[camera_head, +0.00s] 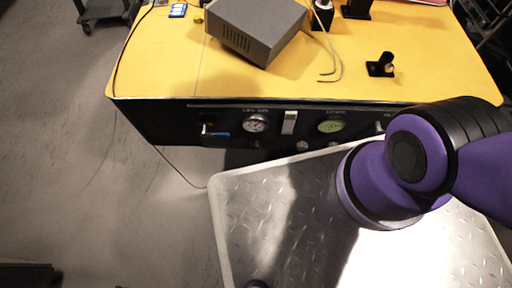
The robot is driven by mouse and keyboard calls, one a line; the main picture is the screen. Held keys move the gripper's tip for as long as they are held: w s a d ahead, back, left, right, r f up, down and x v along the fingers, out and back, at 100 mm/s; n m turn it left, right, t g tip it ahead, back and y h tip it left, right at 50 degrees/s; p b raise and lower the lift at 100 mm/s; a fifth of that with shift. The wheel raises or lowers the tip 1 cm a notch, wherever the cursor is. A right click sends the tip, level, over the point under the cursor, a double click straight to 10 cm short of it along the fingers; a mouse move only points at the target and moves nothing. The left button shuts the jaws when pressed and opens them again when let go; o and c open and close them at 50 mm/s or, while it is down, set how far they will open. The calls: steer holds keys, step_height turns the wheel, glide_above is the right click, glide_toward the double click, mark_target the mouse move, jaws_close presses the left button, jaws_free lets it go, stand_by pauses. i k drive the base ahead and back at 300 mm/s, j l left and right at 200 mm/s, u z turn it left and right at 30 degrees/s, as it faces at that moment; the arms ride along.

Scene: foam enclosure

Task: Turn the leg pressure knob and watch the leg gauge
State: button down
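A dark control panel (180,118) runs along the front face of the yellow-topped bench. A white round gauge (255,123) sits left of centre on it, and a paler, yellow-green gauge (332,126) sits further right. The lettering above them is too small to read surely, so I cannot tell which is the leg gauge. A small knob (302,146) shows low between the gauges, and another small control (379,126) is at the right. I cannot tell which is the leg pressure knob. My purple arm covers the panel's right end. My gripper is not visible.
A metal tread-plate platform (262,215) lies in front of the panel, under my arm. A grey box (256,28) and a small black bracket (381,66) stand on the yellow bench top (165,62). Grey floor (75,150) is open at the left, with a thin cable on it.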

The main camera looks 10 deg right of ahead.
mark_target(255, 145)
steer(key=k+l+u, duration=0.1)
steer(key=l+u, duration=0.25)
steer(key=k+l+u, duration=0.15)
steer(key=l+u, duration=0.2)
steer(key=l, duration=0.15)
steer(key=k+l+u, duration=0.2)
steer(key=l+u, duration=0.15)
steer(key=k+l+u, duration=0.3)
steer(key=i+l, duration=0.05)
steer(key=i, duration=0.05)
